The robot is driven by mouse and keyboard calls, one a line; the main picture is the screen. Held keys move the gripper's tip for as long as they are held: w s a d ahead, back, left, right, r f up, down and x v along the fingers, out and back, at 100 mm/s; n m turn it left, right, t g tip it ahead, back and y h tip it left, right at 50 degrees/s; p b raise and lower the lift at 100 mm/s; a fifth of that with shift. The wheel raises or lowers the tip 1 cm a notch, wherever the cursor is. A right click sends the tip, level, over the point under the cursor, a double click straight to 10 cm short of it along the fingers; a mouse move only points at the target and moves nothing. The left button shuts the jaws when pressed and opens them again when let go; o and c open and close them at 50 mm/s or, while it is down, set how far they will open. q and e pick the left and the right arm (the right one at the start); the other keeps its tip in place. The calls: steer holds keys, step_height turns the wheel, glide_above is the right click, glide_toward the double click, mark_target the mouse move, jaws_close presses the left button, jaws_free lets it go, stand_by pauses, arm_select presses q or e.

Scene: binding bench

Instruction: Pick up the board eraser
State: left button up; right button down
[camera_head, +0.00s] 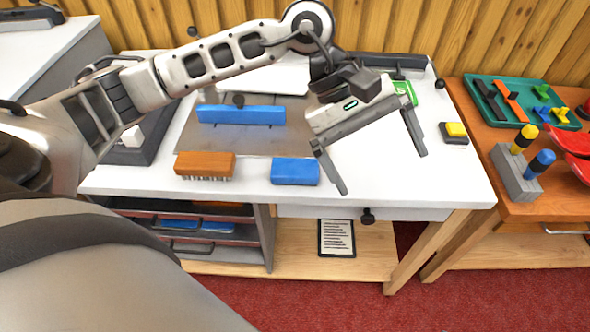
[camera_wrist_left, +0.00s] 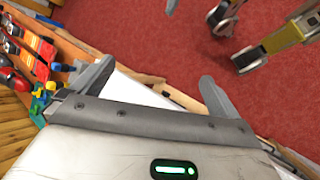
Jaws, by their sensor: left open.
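A blue block (camera_head: 295,171) that looks like the board eraser lies flat near the front edge of the white bench top. My left gripper (camera_head: 382,172) is open and empty, above the bench to the right of the blue block. Its fingers point down toward the front edge, apart from the block. In the left wrist view the open fingers (camera_wrist_left: 158,70) show with nothing between them, and the blue block does not show there.
An orange-brown brush (camera_head: 205,165) with pale bristles lies just left of the block. A longer blue bar (camera_head: 241,115) lies on a grey sheet behind. A small black-and-yellow block (camera_head: 455,130) is at the right. The bench top (camera_head: 440,183) is clear at front right.

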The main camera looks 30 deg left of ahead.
arm_select(q)
steer(key=w+a+m+y, duration=0.25)
steer(key=a+y, duration=0.55)
steer(key=a, duration=0.8)
steer(key=p, duration=0.1)
glide_above(295, 167)
steer(key=shift+n+t, duration=0.3)
steer(key=shift+n, duration=0.05)
steer(key=f, duration=0.6)
steer(key=s+f, duration=0.1)
steer(key=f, duration=0.2)
steer(key=shift+f, duration=0.25)
steer(key=shift+w+f+p, duration=0.15)
steer(key=shift+f+p, duration=0.1)
steer(key=shift+f, duration=0.7)
steer(key=shift+w+f+p, duration=0.2)
steer(key=shift+f, duration=0.8)
steer(key=shift+w+f+p, duration=0.15)
steer(key=shift+f+p, duration=0.1)
steer(key=shift+f, duration=0.7)
steer(key=c, duration=0.7)
